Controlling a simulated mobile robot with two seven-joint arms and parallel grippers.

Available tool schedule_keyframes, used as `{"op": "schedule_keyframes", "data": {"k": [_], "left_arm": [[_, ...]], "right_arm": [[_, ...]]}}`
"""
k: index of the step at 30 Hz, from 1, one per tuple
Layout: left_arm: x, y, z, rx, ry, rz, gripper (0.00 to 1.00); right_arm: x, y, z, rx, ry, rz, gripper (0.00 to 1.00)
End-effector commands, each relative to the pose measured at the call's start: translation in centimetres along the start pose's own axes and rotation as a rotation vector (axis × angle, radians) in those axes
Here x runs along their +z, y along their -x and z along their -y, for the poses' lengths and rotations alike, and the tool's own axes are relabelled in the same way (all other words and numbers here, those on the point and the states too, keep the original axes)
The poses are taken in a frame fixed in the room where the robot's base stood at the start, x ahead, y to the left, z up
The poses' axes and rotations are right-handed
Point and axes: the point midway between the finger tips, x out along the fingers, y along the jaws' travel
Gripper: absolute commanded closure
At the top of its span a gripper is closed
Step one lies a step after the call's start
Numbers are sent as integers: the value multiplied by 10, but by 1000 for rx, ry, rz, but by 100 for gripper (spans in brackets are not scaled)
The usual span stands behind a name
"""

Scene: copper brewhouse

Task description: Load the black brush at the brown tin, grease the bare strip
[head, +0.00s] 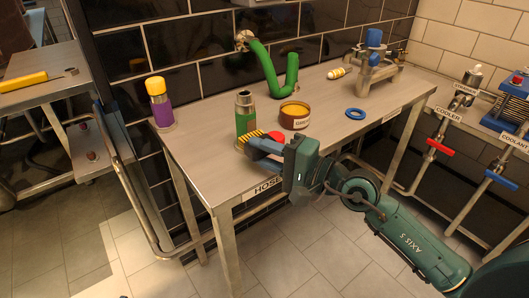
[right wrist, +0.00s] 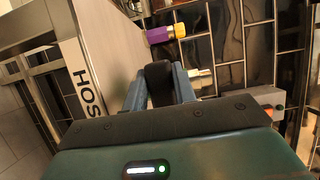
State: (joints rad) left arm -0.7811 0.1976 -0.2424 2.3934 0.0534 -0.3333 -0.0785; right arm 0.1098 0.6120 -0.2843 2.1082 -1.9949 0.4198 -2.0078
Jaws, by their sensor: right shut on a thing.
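My right gripper (head: 252,146) is over the front left of the steel table (head: 213,178), with blue fingers pointing left. In the right wrist view its fingers (right wrist: 160,92) are shut on a black thing (right wrist: 158,82), which looks like the black brush; its tip is hard to make out. The brown tin (head: 295,122), with yellow grease inside and a label on its front, stands open on the table just behind the gripper, apart from it. I cannot make out the bare strip with certainty. My left gripper is not in view.
A purple bottle with a yellow cap (head: 161,108) stands at the left. A yellow-black striped piece (head: 243,140) and a red thing (head: 275,136) show beside the gripper. A green hose (head: 268,72), blue ring (head: 355,113) and metal fixture (head: 372,70) are behind.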

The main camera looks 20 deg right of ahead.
Motion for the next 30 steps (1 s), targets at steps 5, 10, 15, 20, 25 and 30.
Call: {"op": "schedule_keyframes", "data": {"k": [5, 10, 15, 20, 25, 30], "left_arm": [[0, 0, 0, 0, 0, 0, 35], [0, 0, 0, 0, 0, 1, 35], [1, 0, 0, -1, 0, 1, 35], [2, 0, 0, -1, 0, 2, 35], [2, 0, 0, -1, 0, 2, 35], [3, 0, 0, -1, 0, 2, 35]], "right_arm": [[0, 0, 0, -1, 1, 0, 100], [0, 0, 0, -1, 1, 0, 100], [-2, -3, 1, -2, 1, 0, 100], [-3, -6, 1, -2, 1, 0, 100], [-4, -9, 0, -1, 0, -1, 100], [-6, -13, 1, -2, 1, -1, 100]]}}
